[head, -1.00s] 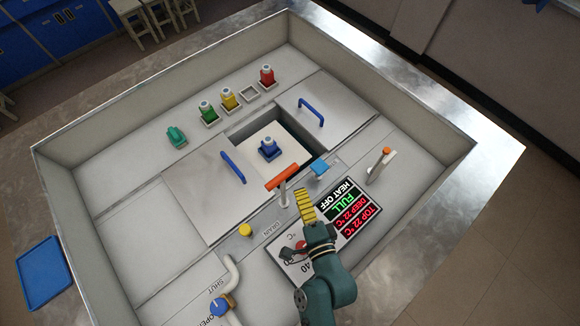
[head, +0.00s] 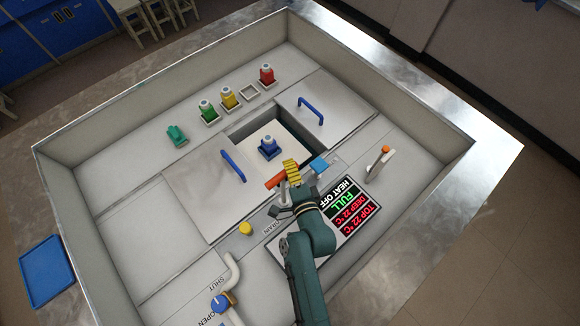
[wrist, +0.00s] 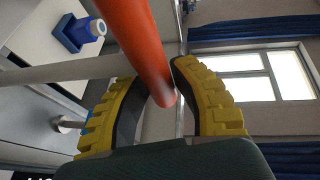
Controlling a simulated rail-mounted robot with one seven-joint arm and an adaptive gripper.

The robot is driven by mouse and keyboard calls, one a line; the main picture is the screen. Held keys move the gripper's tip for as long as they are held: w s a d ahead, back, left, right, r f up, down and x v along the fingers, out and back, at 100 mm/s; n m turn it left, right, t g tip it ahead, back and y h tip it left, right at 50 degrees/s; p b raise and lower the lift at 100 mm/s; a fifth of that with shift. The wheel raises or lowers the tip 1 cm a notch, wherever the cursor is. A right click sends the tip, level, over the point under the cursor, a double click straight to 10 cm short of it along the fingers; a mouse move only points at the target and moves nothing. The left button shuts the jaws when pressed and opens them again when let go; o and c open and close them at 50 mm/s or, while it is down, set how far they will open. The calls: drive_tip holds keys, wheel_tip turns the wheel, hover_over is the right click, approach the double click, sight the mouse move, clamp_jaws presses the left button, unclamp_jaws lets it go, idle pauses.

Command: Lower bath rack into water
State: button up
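The bath rack (head: 288,143) shows as a white platform inside the square opening between the steel covers. A blue-based bottle (head: 269,149) stands upright on it and also shows in the wrist view (wrist: 75,35). An orange bar handle (head: 273,182) on a pale lever stands in front of the opening. My gripper (head: 291,168), with yellow ribbed fingers, is at this handle. In the wrist view the handle (wrist: 140,40) runs between my two fingertips (wrist: 160,85). Whether the fingers press on it cannot be told.
A second lever with an orange tip (head: 385,149) stands to the right. A display (head: 350,205) reads HEAT OFF, FULL and 22 °C. Blue cover handles (head: 233,166) flank the opening. Coloured bottles (head: 229,98) stand behind it. A yellow knob (head: 246,228) is at front left.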

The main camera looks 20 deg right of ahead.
clamp_jaws()
wheel_tip(320, 180, down, 9)
drive_tip(key=b, duration=0.7)
drive_tip(key=shift+b, duration=0.4)
drive_tip(key=shift+r, duration=0.1)
drive_tip(key=o, duration=0.6)
unclamp_jaws()
drive_tip(key=shift+s, duration=0.15)
drive_tip(key=v, duration=0.7)
drive_tip(key=shift+s+r, duration=0.1)
drive_tip(key=shift+s, duration=0.05)
